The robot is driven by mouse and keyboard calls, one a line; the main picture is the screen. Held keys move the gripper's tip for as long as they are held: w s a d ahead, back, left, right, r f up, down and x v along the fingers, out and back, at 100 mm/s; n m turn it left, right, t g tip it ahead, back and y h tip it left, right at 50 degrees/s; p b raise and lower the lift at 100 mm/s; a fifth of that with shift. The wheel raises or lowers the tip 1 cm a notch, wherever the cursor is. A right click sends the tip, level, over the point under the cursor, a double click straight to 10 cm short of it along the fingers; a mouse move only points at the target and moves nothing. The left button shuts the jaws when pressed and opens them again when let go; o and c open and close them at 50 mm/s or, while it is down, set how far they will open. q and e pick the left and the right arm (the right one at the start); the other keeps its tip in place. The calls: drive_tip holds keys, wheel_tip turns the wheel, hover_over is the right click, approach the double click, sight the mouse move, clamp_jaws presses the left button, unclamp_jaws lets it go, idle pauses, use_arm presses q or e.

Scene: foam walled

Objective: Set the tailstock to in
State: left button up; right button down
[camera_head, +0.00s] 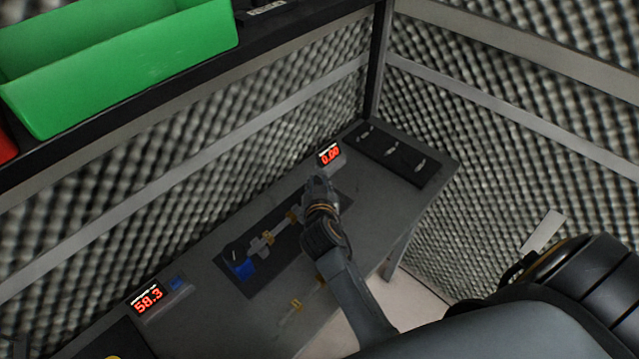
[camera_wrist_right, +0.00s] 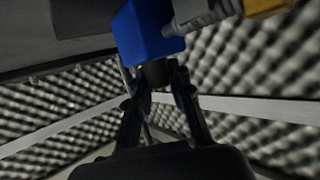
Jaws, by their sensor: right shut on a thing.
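The bench fixture sits on a dark base plate (camera_head: 272,270), with a blue block (camera_head: 241,268) at its left end and a pale shaft with yellowish parts (camera_head: 280,228) running right. My right gripper (camera_head: 319,188) is over the fixture's right end and hides it in the head view. In the right wrist view a blue block (camera_wrist_right: 148,32) carries a grey shaft (camera_wrist_right: 203,16), with a dark knob (camera_wrist_right: 156,74) below. The right gripper's fingers (camera_wrist_right: 157,84) are shut on this knob. I take this end to be the tailstock; its in or out position cannot be read. My left gripper is not in view.
A display reading 0.00 (camera_head: 330,155) and a dark panel with several small levers (camera_head: 405,158) are at the back right. A display reading 58.3 (camera_head: 149,299) is at the left. A green bin (camera_head: 130,65) is on a shelf above. Foam walls enclose the bench.

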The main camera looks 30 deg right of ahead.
sight(317, 183)
drive_tip(key=shift+a, duration=0.35)
drive_tip(key=shift+d, duration=0.15)
drive_tip(key=c, duration=1.4)
unclamp_jaws()
drive_tip(key=shift+d, duration=0.25)
drive_tip(key=shift+o, duration=1.2)
drive_tip(key=shift+d, duration=0.1)
drive_tip(key=shift+w, duration=0.15)
drive_tip(key=shift+r, duration=0.2)
drive_tip(key=r, duration=0.9)
drive_tip(key=shift+a+r, duration=0.2)
drive_tip(key=shift+r, duration=0.05)
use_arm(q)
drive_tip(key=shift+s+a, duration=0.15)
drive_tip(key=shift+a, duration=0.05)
